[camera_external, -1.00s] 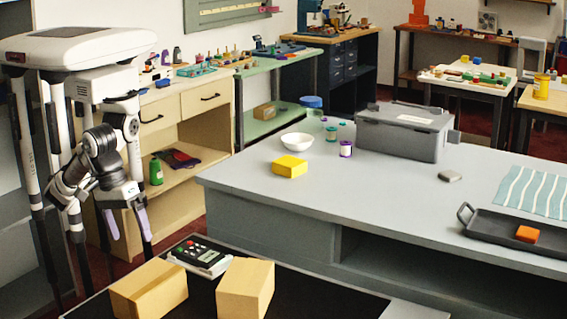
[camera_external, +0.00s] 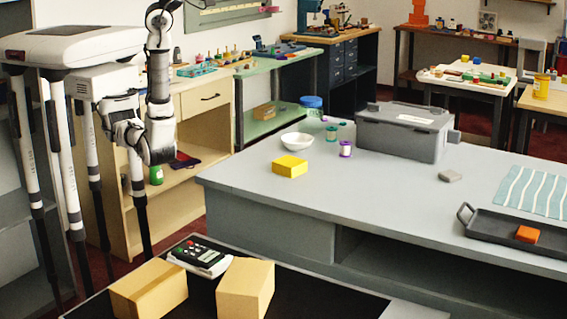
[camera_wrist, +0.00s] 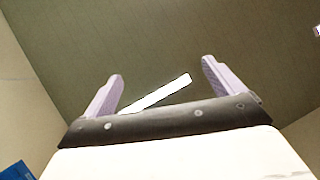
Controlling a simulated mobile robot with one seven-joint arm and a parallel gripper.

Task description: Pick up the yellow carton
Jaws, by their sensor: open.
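The yellow carton (camera_external: 289,166) sits on the grey counter near its left edge, in front of a white bowl, in the external view. My gripper shows in the wrist view (camera_wrist: 162,88) with its two lilac fingers spread apart and nothing between them. Beyond the fingers are a plain dark surface and a bright white strip. In the external view my arm is raised at the left, away from the counter, and its gripper is not visible there. The carton does not show in the wrist view.
On the grey counter (camera_external: 400,205) are a white bowl (camera_external: 297,141), small spools (camera_external: 345,149), a grey bin (camera_external: 405,134), a grey block (camera_external: 450,176), and a black tray (camera_external: 490,228) with an orange block (camera_external: 529,234). Cardboard boxes (camera_external: 246,290) stand in front. The counter's middle is clear.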

